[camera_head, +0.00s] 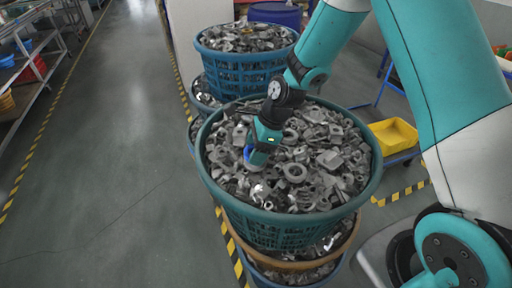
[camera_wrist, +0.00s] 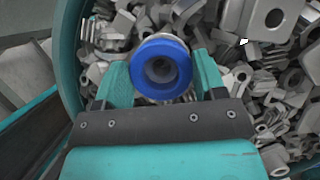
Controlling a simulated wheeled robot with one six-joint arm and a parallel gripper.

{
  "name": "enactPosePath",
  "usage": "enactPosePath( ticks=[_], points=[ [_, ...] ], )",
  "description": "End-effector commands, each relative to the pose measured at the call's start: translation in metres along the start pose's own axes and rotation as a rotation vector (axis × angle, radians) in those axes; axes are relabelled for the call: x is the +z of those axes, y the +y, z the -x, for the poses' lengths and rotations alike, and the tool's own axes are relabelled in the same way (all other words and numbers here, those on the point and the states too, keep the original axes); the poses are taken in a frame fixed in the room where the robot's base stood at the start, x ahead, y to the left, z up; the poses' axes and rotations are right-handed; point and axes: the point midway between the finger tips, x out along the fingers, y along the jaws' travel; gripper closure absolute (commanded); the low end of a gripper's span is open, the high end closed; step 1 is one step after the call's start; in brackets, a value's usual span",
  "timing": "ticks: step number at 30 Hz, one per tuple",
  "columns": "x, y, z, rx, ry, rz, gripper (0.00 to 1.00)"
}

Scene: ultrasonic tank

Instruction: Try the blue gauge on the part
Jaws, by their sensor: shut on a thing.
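The blue gauge (camera_wrist: 160,68) is a round blue piece with a dark central hole, seen end-on in the wrist view. A pale metal rim shows behind its upper edge; I cannot tell whether this belongs to the gauge or to a part. My gripper (camera_wrist: 162,86) is shut on the blue gauge, one teal finger on each side. In the head view, my gripper (camera_head: 254,157) points down over the left side of the front basket, with a bit of blue at its tip. Many grey metal parts (camera_head: 315,150) fill that basket; which one is the part is unclear.
The teal front basket (camera_head: 368,185) has a raised rim around my gripper. A blue basket (camera_head: 240,75) of metal pieces stands behind it. A yellow tray (camera_head: 395,133) is at the right. Shelving (camera_head: 40,50) lines the left; the grey floor (camera_head: 110,170) between is clear.

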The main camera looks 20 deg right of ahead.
Motion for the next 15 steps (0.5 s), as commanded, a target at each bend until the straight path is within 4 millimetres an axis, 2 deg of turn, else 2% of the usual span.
enactPosePath(
  ticks=[15],
  points=[
    [-0.0028,-0.0002,-0.0071,0.0,0.0,0.0,0.67]
  ],
)
